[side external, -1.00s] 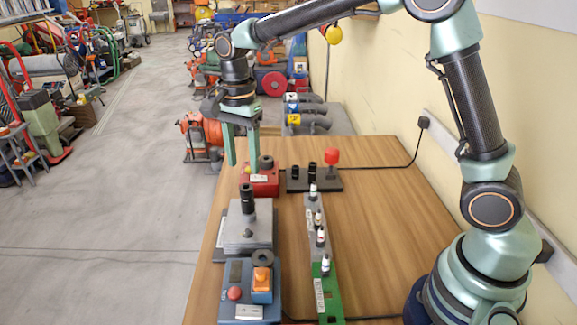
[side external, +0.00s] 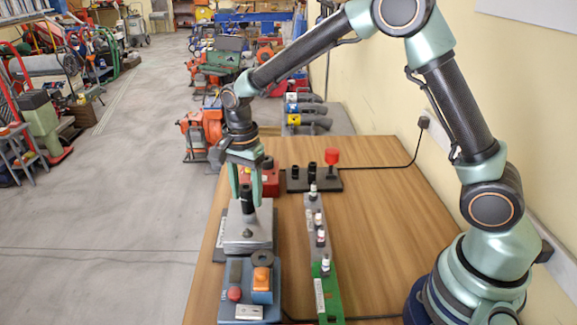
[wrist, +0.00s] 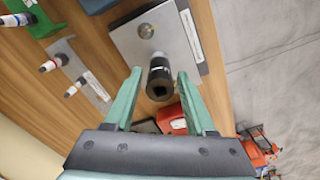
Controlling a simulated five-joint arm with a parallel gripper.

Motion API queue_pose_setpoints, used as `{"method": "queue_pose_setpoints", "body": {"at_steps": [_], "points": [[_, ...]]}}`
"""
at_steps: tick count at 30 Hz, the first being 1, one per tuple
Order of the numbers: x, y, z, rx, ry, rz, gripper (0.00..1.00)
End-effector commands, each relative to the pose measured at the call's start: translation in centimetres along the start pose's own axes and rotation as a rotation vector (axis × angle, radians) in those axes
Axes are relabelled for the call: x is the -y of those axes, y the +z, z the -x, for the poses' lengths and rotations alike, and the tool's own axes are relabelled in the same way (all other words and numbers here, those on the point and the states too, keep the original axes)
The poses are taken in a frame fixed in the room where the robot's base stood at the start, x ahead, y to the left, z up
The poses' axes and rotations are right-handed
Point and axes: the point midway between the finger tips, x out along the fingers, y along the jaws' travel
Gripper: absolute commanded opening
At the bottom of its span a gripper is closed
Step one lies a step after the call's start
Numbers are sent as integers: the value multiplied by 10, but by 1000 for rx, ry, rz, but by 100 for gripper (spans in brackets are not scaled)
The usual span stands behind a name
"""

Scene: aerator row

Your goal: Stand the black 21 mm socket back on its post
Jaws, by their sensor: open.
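A black socket (side external: 246,208) stands upright on the grey metal plate (side external: 237,236) at the left of the table. In the wrist view the black socket (wrist: 160,84) shows its square-holed end toward me. My gripper (side external: 247,201) is open, with its two green fingers on either side of the socket. In the wrist view my gripper (wrist: 159,73) shows a gap between each finger and the socket. A dark base (side external: 325,186) at the back carries black upright pieces and a red-topped one. I cannot read any size marking or tell which upright is the socket's post.
A blue box (side external: 238,309) with red and orange buttons stands in front of the plate. A grey and green strip (side external: 328,289) with several small bottles runs along its right. A red box (side external: 272,181) is behind it. The table's right half is mostly clear.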

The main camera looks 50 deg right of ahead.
Motion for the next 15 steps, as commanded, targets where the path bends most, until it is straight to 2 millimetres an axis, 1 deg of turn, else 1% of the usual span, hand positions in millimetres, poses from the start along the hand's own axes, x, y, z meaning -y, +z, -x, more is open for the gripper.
{"method": "queue_pose_setpoints", "body": {"at_steps": [5,8,9,10,15], "points": [[0,0,0,0,0,0,56],[0,0,0,0,0,0,21],[0,0,0,0,0,0,6],[0,0,0,0,0,0,0],[0,0,3,0,-1,0,0]]}}
